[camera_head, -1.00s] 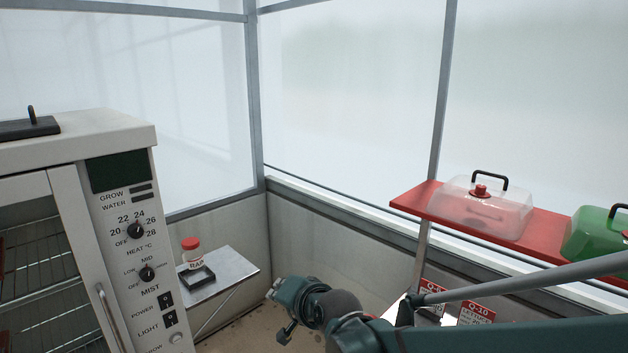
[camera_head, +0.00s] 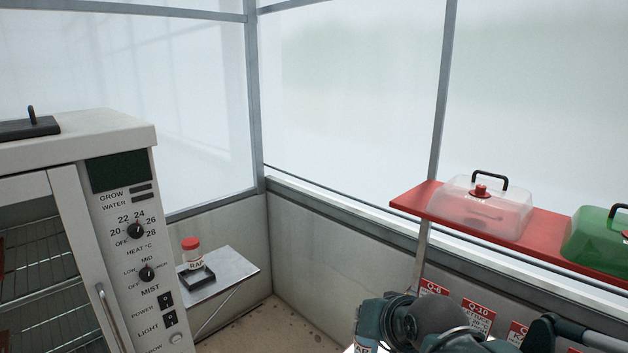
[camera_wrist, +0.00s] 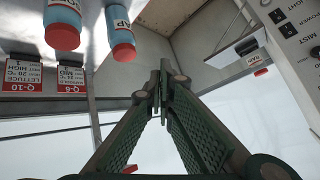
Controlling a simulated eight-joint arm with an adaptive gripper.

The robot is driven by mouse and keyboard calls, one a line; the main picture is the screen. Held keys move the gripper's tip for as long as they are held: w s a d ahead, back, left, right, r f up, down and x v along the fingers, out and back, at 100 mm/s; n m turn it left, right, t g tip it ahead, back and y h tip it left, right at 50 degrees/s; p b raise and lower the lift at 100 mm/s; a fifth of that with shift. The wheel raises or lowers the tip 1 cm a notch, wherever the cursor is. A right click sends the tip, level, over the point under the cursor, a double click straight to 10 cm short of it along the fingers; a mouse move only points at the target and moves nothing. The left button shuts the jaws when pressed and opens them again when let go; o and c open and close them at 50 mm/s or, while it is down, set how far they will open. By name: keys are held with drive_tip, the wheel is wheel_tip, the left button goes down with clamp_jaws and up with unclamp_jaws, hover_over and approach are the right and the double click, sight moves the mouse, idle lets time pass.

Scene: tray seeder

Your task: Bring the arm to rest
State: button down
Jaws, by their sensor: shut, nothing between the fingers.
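My gripper (camera_wrist: 162,85) is in the middle of the wrist view, its two green ridged fingers meeting at the tips with nothing between them. The fingers point into free space and touch nothing that I can see. My teal arm (camera_head: 410,322) is folded low at the bottom right of the head view. The gripper itself cannot be made out there.
A white grow cabinet (camera_head: 125,130) stands left. A small metal shelf (camera_head: 235,268) holds a red-capped jar (camera_head: 191,250) and black frame (camera_head: 196,279). A red shelf (camera_head: 425,203) bears clear (camera_head: 478,213) and green (camera_head: 600,240) covers. Blue bottles (camera_wrist: 62,20) show in the wrist view.

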drive_tip(key=s+d+f+n+g+h, duration=0.1)
drive_tip(key=s+d+f+h, duration=0.1)
drive_tip(key=s+d, duration=0.9)
drive_tip(key=shift+s+n+g+h, duration=0.3)
drive_tip(key=shift+s+g, duration=0.1)
drive_tip(key=shift+s, duration=0.4)
